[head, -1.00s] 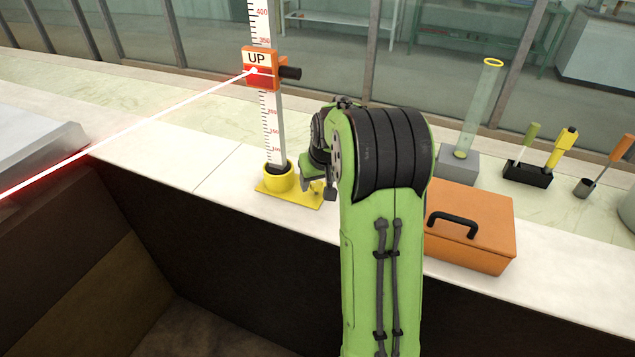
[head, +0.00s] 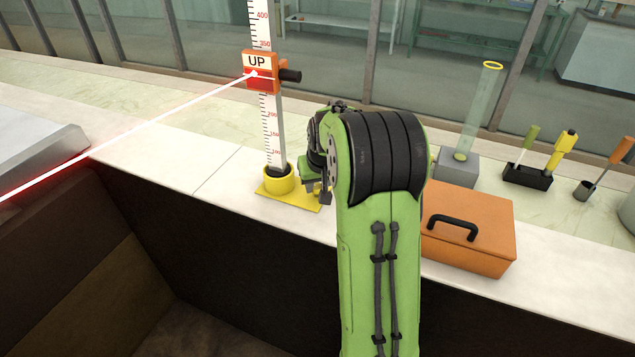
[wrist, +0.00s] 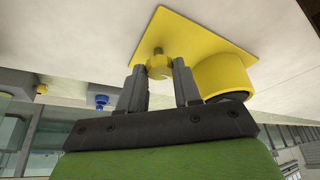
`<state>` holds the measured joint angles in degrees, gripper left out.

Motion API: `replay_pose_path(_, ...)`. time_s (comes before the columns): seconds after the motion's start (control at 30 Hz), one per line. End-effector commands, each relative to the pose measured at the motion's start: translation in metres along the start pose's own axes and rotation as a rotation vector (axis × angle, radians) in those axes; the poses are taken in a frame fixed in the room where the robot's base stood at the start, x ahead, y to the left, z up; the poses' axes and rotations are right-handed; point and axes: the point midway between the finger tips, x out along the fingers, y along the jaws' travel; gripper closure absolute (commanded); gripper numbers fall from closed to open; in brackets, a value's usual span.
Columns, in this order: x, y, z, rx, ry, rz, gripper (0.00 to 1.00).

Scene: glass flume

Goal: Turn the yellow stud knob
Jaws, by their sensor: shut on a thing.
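The yellow stud knob (wrist: 159,66) stands on a yellow base plate (wrist: 190,38), beside a round yellow socket (wrist: 222,75) in the wrist view. My gripper (wrist: 160,74) is shut on the knob, with one dark finger on each side of it. In the head view, the base plate (head: 292,198) sits on the pale ledge, and my arm hides the knob and most of my gripper. A white graduated staff (head: 272,135) rises from the socket (head: 279,180). It carries an orange block (head: 262,74) marked UP, where a red beam ends.
An orange case (head: 466,235) with a black handle is on the ledge right of my arm. Behind it are a clear tube (head: 475,110) in a grey block and a black tool holder (head: 527,176). The ledge left of the base plate is clear.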

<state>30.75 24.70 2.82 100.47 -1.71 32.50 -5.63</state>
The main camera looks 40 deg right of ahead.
Motion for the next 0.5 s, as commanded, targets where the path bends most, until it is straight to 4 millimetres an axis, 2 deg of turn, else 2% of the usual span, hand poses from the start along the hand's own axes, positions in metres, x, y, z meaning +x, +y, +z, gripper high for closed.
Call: replay_pose_path(0.5, -0.0007, -0.0053, -0.0018, 0.394, 0.002, 0.164, 0.98)
